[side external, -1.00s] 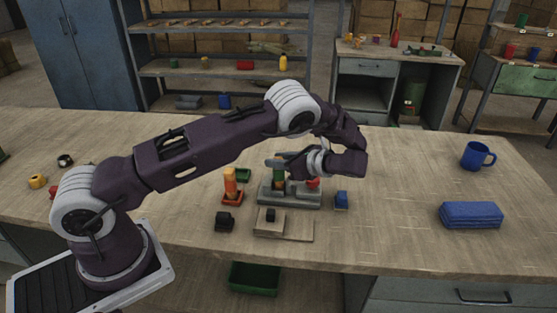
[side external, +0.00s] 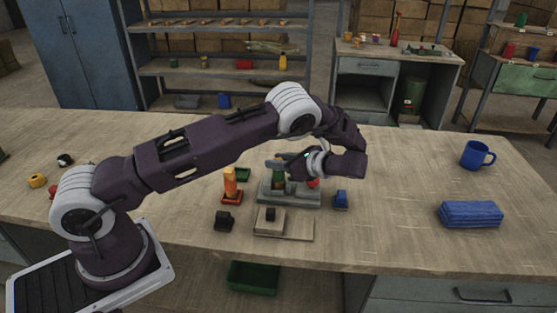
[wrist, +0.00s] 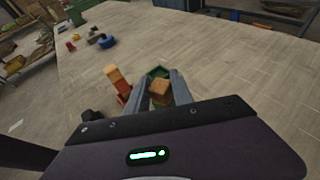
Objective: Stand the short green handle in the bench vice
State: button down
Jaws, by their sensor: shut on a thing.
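The short green handle (side external: 279,176) stands roughly upright at the grey bench vice (side external: 291,200), in the side view. My gripper (side external: 276,163) reaches in from the right and is shut around the handle's upper part. In the wrist view my two grey fingers (wrist: 160,92) flank a brown block-like end (wrist: 159,87), which seems to be the handle's top. The vice is mostly hidden in the wrist view. I cannot tell whether the handle's foot is fully seated between the jaws; my fingers and hand cover part of it.
An orange handle in a red base (side external: 230,187) stands close left of the vice, with a green tray (side external: 243,175) behind. A black block (side external: 224,221), a wooden board (side external: 285,227) and a blue item (side external: 341,200) lie nearby. A blue mug (side external: 477,155) and cloth (side external: 471,214) lie right.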

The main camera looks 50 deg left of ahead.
jog(key=shift+f, duration=0.35)
jog(key=c, duration=1.4)
grip_release()
jog(key=shift+d, duration=0.1)
jog(key=v, duration=1)
jog(key=shift+w+d+r, duration=0.1)
jog(key=shift+d+r, duration=0.1)
jog(key=shift+d, duration=0.15)
